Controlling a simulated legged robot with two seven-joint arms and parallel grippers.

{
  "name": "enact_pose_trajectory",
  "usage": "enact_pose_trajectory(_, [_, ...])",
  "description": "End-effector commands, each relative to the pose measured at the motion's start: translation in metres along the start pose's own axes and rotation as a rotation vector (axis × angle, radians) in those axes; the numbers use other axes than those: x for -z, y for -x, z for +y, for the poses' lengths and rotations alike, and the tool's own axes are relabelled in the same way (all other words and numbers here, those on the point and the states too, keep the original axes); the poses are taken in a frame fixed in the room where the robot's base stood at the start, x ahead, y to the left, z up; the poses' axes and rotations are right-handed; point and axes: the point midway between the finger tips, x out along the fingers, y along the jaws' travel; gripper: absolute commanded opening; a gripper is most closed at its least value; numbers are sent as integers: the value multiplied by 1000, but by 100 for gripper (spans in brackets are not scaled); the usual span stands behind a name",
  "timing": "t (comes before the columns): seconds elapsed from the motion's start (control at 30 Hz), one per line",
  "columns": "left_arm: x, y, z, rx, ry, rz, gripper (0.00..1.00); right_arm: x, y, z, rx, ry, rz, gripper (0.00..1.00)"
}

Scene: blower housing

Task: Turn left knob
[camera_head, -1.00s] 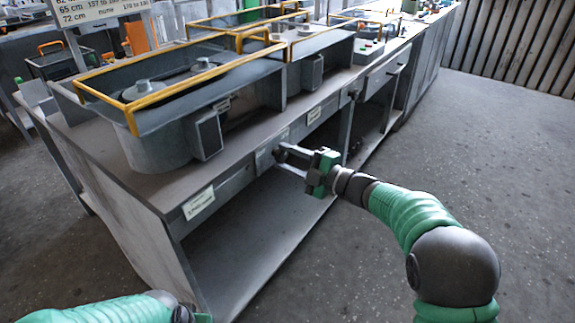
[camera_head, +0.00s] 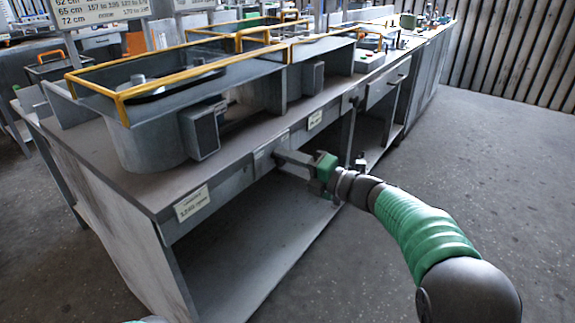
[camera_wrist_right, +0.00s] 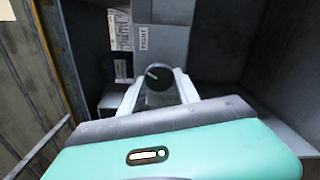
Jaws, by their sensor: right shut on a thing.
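A dark round knob (camera_wrist_right: 157,77) with a light pointer mark sits on a grey plate in the right wrist view. My right gripper (camera_wrist_right: 158,90) has one finger on each side of it and is shut on it. A small label beside the knob seems to read "RIGHT", but the print is small. In the head view, my right gripper (camera_head: 279,157) reaches the bench's front rail at a light grey plate (camera_head: 262,161); the knob itself is hidden there. My left gripper is not in view.
The long grey bench (camera_head: 110,205) has an open lower shelf (camera_head: 255,245). Blower housings with yellow rails (camera_head: 160,82) stand on top. A white label (camera_head: 192,203) and another label (camera_head: 315,119) are on the front rail. The floor at right is clear.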

Motion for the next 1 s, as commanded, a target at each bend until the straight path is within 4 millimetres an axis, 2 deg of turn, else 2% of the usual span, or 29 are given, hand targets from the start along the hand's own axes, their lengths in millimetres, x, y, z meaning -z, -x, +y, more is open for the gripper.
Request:
enact_pose_trajectory(0.03, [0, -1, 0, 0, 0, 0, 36, 4, -1, -6, 9, -1, 9, 0])
enact_pose_trajectory(0.37, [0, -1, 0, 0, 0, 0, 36, 5, -1, -7, 10, -2, 10, 0])
enact_pose_trajectory(0.4, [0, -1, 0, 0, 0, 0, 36, 5, -1, -7, 10, -2, 10, 41])
enact_pose_trajectory(0.57, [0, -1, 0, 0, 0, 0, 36, 4, -1, -5, 8, -1, 8, 60])
enact_pose_trajectory(0.87, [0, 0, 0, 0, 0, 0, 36, 2, 1, -2, 4, 1, 4, 60])
enact_pose_trajectory(1.0, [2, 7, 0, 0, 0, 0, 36, 0, 18, 0, 5, 0, 2, 60])
